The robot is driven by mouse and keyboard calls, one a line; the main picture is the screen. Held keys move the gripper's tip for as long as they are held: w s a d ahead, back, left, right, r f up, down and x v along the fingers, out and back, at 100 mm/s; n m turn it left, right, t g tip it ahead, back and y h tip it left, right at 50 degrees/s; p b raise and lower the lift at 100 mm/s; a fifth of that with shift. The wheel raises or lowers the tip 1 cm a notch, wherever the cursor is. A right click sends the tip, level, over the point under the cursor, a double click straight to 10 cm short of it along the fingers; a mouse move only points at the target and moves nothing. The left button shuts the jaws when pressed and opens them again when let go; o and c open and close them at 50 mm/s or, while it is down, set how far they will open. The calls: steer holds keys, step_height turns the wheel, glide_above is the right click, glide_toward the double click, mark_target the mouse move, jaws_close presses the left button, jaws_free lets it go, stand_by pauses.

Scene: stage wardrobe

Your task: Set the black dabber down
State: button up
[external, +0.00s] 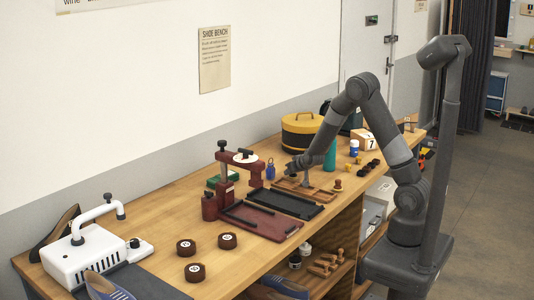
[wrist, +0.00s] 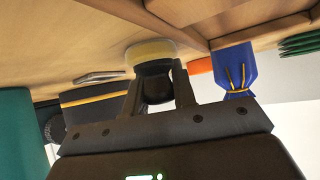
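In the wrist view, which is upside down, the black dabber (wrist: 156,88) has a dark rounded handle and a pale yellow pad (wrist: 150,54). The handle sits between the two fingers of my gripper (wrist: 158,86), which appear closed against both sides. The pad faces the wooden bench top; I cannot tell whether it touches it. In the external view my gripper (external: 306,180) points down over the wooden tray (external: 318,194).
The pouch also shows in the wrist view (wrist: 235,72). A dark red press (external: 228,190) is to the left. Several dark pieces (external: 369,167) lie to the right.

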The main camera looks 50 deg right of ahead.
jaws_close()
steer(key=shift+r, duration=0.45)
step_height(320, 180, up, 3)
steer(key=shift+r, duration=0.1)
steer(key=s+d+r, duration=0.7)
steer(key=d, duration=0.2)
steer(key=shift+s, duration=0.35)
